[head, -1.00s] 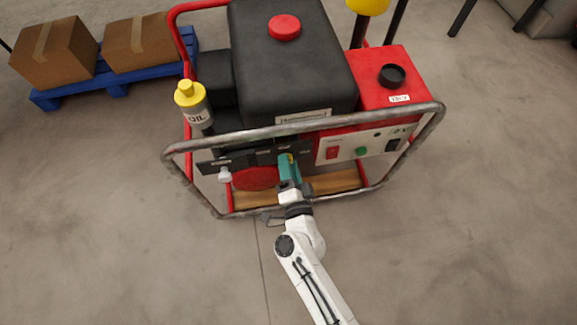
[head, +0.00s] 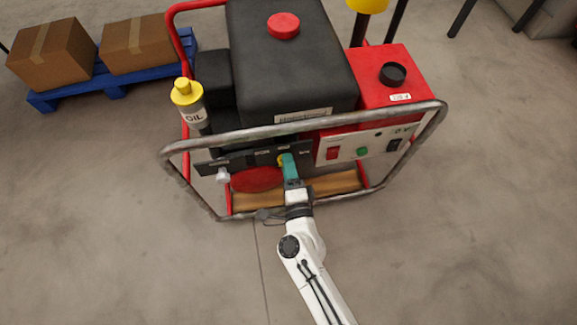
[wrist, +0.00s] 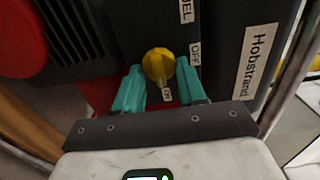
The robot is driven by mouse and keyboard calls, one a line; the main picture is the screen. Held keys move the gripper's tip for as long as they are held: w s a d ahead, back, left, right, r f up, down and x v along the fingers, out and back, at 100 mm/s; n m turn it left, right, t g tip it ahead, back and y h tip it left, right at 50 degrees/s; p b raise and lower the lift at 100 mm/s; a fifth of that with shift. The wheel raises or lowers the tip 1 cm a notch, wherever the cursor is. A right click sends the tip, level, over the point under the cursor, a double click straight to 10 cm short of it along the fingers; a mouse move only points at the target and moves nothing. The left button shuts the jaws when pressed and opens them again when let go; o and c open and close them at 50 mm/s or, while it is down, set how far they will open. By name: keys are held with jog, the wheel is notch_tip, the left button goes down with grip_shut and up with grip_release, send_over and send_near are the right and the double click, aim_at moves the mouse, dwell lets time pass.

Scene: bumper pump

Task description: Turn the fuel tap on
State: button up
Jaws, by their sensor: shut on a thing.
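The fuel tap (wrist: 158,63) is a yellow knob on a dark panel, seen close in the wrist view between my teal fingers. OFF and ON labels sit beside it, and a partly cut label ending in "EL" is above. I cannot tell exactly which label the tap points to. In the head view my gripper (head: 286,161) reaches under the front rail, and only a little yellow of the tap (head: 281,160) shows beside the teal fingers.
The pump's grey front rail (head: 310,122) crosses above my gripper. A control panel (head: 365,147) with red and green buttons is to the right. Boxes on a blue pallet (head: 75,98) stand farther left. The floor in front is clear.

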jog(key=shift+f, duration=0.1)
jog(key=o, duration=1)
jog(key=shift+s, duration=0.1)
jog(key=v, duration=1)
jog(key=shift+s+d, duration=0.15)
jog(key=shift+s, duration=0.15)
